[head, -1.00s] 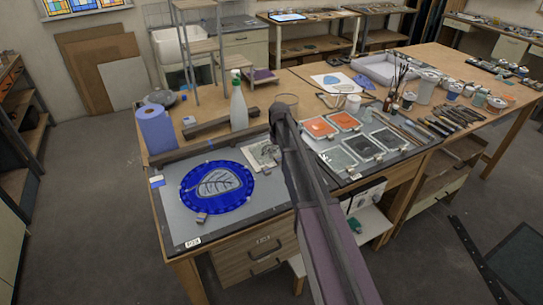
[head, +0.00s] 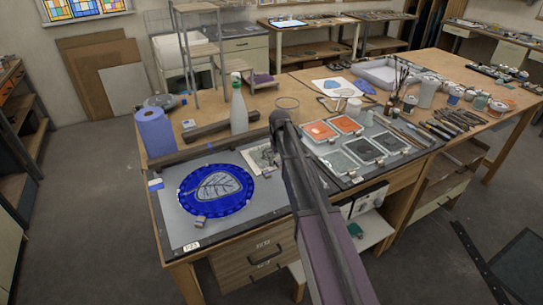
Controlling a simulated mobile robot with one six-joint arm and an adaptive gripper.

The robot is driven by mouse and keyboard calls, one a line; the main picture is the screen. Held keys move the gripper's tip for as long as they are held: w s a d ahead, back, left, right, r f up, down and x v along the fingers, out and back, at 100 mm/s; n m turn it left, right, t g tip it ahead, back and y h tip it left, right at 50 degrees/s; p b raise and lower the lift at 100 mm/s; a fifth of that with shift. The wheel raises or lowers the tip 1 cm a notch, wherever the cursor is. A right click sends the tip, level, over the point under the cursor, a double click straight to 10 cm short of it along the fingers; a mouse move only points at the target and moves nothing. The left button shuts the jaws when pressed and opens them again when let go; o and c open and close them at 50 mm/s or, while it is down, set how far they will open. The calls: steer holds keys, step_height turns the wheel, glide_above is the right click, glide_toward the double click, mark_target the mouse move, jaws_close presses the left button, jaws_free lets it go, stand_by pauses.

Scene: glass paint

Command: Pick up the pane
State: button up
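The pane (head: 217,190) is a round, deep blue disc with a pale veined leaf drawn on it. It lies flat on the grey work board (head: 167,220) at the left front of the bench. My arm reaches in from the bottom middle, and its visible upper joint is to the right of the pane. I see no fingers; my gripper is not visible, and the arm does not touch the pane in this view.
A small block (head: 201,222) sits at the pane's near edge. A blue roll (head: 155,131) and a white bottle (head: 239,106) stand behind. Orange and grey trays (head: 320,131) are at right.

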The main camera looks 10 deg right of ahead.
jaws_close()
steer(key=shift+r, duration=0.15)
step_height(320, 180, up, 3)
steer(key=p, duration=0.3)
steer(key=shift+f, duration=0.2)
steer(key=s, duration=0.5)
steer(key=s+a+r+p, duration=0.1)
steer(key=s, duration=0.4)
steer(key=s+r+p, duration=0.1)
steer(key=s, duration=0.5)
steer(key=shift+a, duration=0.15)
steer(key=shift+f+b, duration=0.65)
steer(key=shift+b, duration=0.05)
